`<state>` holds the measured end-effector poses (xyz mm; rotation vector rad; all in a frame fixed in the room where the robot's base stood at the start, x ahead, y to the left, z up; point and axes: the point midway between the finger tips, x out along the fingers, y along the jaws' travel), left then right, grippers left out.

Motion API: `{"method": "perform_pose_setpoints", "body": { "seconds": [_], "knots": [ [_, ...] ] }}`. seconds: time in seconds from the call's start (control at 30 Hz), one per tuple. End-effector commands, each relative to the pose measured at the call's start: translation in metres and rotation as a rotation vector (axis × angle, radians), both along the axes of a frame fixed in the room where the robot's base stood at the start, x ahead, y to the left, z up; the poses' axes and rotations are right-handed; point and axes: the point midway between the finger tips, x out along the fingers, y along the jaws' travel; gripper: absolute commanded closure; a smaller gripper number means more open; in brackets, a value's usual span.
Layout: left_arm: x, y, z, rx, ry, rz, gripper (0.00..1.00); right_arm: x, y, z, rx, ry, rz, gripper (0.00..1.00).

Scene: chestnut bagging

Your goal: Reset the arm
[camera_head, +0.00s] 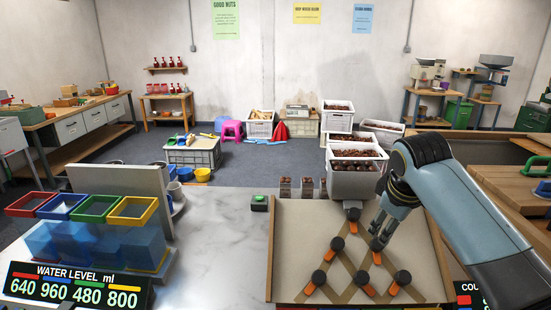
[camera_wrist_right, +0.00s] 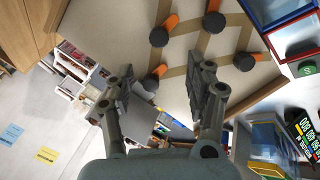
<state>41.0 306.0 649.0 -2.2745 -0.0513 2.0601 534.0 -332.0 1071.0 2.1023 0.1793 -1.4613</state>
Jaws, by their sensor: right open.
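My right arm comes in from the right in the head view. Its gripper (camera_head: 379,238) hangs over the upper right part of a tan board (camera_head: 290,250). In the right wrist view the two fingers of this gripper (camera_wrist_right: 165,92) stand apart with nothing between them. The board carries several black knobs with orange levers (camera_head: 318,278) joined by brown strips. A white crate of chestnuts (camera_head: 353,184) stands at the board's far end. My left gripper is in neither view.
A green button box (camera_head: 259,203) sits on the marble top (camera_head: 225,250) left of the board. Further left are open coloured frames (camera_head: 97,208) above blue containers, and a water level display (camera_head: 75,287). Small chestnut-filled containers (camera_head: 285,188) stand behind the board.

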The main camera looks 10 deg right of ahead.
Motion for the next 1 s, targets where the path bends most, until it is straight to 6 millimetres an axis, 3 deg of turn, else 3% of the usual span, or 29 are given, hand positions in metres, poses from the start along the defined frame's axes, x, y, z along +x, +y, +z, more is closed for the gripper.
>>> {"method": "perform_pose_setpoints", "body": {
  "seconds": [0.13,0.23,0.3,0.5,0.87,1.0],
  "knots": [
    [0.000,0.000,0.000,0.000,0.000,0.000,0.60,-0.046,0.009,-0.018,0.037,0.008,-0.047,0.45],
    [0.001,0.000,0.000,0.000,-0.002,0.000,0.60,-0.100,0.021,-0.029,0.086,0.009,-0.111,0.45],
    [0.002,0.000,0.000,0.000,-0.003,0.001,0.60,-0.135,0.028,-0.031,0.120,0.008,-0.156,0.45],
    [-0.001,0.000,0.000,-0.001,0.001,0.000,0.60,-0.207,0.043,-0.025,0.190,0.013,-0.251,0.45],
    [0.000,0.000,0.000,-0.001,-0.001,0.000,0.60,-0.299,0.061,0.003,0.283,0.028,-0.378,0.45],
    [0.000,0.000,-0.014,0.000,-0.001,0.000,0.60,-0.293,0.059,-0.037,0.285,0.039,-0.391,0.45]
  ]
}}
